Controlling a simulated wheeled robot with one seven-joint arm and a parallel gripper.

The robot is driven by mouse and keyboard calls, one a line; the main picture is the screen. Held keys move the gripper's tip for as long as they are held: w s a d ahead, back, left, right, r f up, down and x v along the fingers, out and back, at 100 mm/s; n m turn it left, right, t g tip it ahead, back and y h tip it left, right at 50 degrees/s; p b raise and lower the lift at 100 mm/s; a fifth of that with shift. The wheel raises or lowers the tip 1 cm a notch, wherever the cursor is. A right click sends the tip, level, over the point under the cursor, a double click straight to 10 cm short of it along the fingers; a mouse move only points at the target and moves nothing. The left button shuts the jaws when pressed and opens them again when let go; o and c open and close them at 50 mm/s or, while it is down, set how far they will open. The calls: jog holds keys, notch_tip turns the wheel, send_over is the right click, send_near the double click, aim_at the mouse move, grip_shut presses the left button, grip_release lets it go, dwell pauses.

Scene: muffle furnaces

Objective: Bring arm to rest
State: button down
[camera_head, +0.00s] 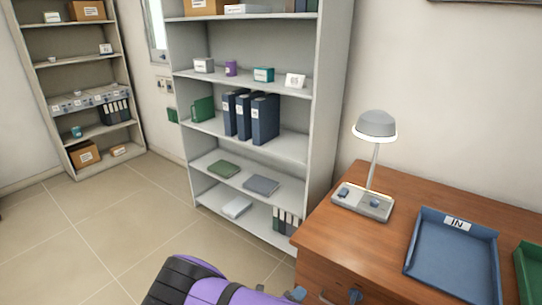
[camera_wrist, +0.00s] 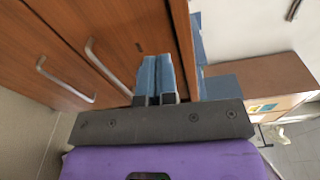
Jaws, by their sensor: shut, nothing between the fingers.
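My gripper (camera_wrist: 156,60) shows in the wrist view, its two blue fingers side by side and shut, with nothing held. The fingers point toward the wooden desk front (camera_wrist: 75,45), which has metal handles (camera_wrist: 105,68); I cannot tell the exact gap between them. In the head view my purple and black arm is at the bottom centre, in front of the wooden desk (camera_head: 390,195) and low beside its left edge.
A lamp (camera_head: 376,125), a blue IN tray (camera_head: 452,262) and a green tray (camera_head: 528,270) stand on the desk. A grey shelf (camera_head: 322,110) with binders stands behind, and another shelf (camera_head: 40,90) at far left. The tiled floor (camera_head: 120,215) at left is clear.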

jog(key=w+d+r+m+g, duration=0.15)
jog(key=r+m+g, duration=0.25)
jog(key=r+m, duration=0.45)
jog(key=d+r+m+g+y, duration=0.1)
jog(key=d+r+m+g, duration=0.3)
jog(key=r, duration=0.7)
jog(key=w+d+r+m+g, duration=0.1)
jog(key=r+m+g, duration=0.3)
jog(key=r+m, duration=0.5)
jog(key=s+d+r+m+g+y, duration=0.1)
jog(key=s+d+r+m+y, duration=0.3)
jog(key=r, duration=0.4)
jog(key=s+d+r+m+y, duration=0.15)
jog(key=d+r+m, duration=0.3)
jog(key=r, duration=0.45)
jog(key=s+d+r+m+t+y, duration=0.2)
jog(key=s+r+m, duration=0.5)
jog(key=s, duration=0.2)
jog(key=s+d+r+m+t+y, duration=0.3)
jog(key=s+r+m, duration=0.4)
jog(key=s, duration=0.3)
jog(key=shift+d, duration=0.3)
jog(key=shift+r, duration=0.1)
